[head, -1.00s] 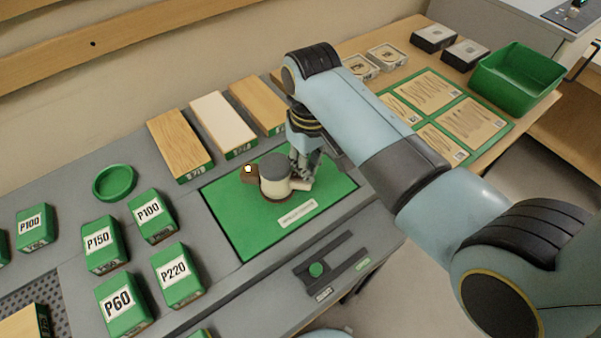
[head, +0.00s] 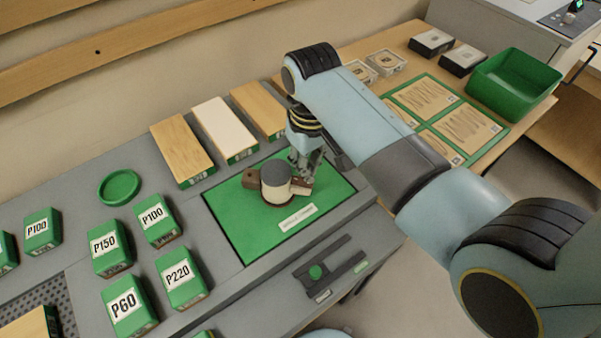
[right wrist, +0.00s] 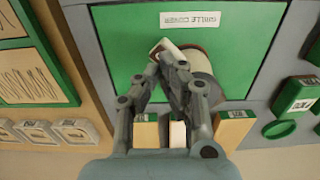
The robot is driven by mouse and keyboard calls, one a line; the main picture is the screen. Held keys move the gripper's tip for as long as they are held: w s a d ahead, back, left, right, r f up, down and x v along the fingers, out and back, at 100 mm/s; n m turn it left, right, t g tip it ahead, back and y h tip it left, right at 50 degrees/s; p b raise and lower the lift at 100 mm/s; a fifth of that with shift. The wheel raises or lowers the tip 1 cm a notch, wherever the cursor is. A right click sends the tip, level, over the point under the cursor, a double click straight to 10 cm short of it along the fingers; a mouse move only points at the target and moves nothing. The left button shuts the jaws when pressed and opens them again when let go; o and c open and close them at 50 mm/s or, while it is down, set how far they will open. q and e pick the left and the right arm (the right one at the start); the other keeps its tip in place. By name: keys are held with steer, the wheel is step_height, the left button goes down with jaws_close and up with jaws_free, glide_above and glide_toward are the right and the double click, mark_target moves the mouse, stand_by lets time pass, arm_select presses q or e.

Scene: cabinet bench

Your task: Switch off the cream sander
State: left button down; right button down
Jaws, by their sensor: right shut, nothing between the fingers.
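The cream sander (head: 276,188) stands on the green mat (head: 236,226); it has a grey round top, a brown part on its left and a pale lever-like part on its right. No bright light shows on the brown part. My right gripper (head: 303,178) is shut and empty, fingertips down at the sander's right side, close to or touching the pale part. The right wrist view shows the fingertips (right wrist: 172,62) against the sander's (right wrist: 198,62) side, hiding part of it; contact is hard to tell. My left gripper is out of view.
Three wooden or white blocks (head: 223,128) lie behind the mat. Several green grit-labelled blocks (head: 126,305) and a green round dish (head: 118,187) are at left. A green bin (head: 515,85) stands far right.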

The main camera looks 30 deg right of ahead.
steer(key=shift+r, duration=2.05)
steer(key=shift+s+f, duration=0.1)
